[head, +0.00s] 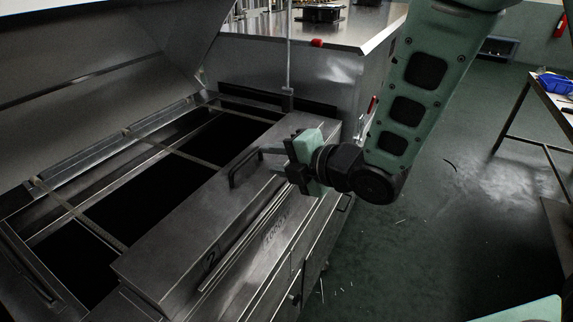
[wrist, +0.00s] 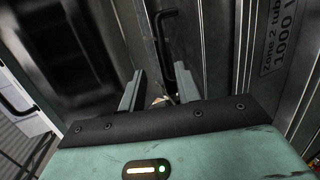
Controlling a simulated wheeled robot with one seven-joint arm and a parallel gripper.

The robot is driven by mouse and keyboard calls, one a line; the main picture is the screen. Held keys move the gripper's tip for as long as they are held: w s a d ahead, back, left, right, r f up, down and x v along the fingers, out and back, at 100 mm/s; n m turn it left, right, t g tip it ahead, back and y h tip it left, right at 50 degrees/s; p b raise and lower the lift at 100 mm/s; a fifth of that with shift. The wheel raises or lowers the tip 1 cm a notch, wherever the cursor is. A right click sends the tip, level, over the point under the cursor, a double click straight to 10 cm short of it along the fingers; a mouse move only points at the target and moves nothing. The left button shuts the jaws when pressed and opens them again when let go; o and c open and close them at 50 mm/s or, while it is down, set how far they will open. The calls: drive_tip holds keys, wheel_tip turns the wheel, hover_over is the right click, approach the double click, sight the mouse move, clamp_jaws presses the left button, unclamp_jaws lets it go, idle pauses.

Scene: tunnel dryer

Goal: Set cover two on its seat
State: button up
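Cover two (head: 190,235), a long grey metal cover marked "2", lies along the front side of the dryer in the head view. Its black bar handle (head: 245,168) stands up from its top; the handle also shows in the wrist view (wrist: 163,45). My gripper (head: 268,157) is at the right of the handle, fingers pointing toward it. In the wrist view the two fingers of my gripper (wrist: 158,92) are apart, with the handle ahead of and partly between them; no contact is clear. The dark open bay (head: 150,190) beside the cover is crossed by thin metal bars.
The dryer's large hood (head: 100,60) stands raised at the left. A metal cabinet top (head: 310,28) with a thin upright rod (head: 288,60) stands behind the cover. A work table (head: 550,95) with a blue item is at the far right. The green floor between is mostly clear.

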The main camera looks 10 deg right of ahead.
drive_tip(key=shift+b+v, duration=1.4)
drive_tip(key=shift+b, duration=0.9)
drive_tip(key=s+d+f+m+g+h, duration=0.3)
drive_tip(key=s+m+g+h, duration=0.1)
drive_tip(key=s+m, duration=0.5)
drive_tip(key=s+d+f+m+g+h, duration=0.3)
drive_tip(key=s+m+g, duration=0.3)
drive_tip(key=s+m, duration=0.4)
drive_tip(key=s+h, duration=0.1)
drive_tip(key=s, duration=0.2)
drive_tip(key=shift+h, duration=0.4)
drive_tip(key=shift+s, duration=0.1)
drive_tip(key=shift+r+p, duration=0.35)
drive_tip(key=shift+r, duration=0.05)
drive_tip(key=shift+o, duration=0.4)
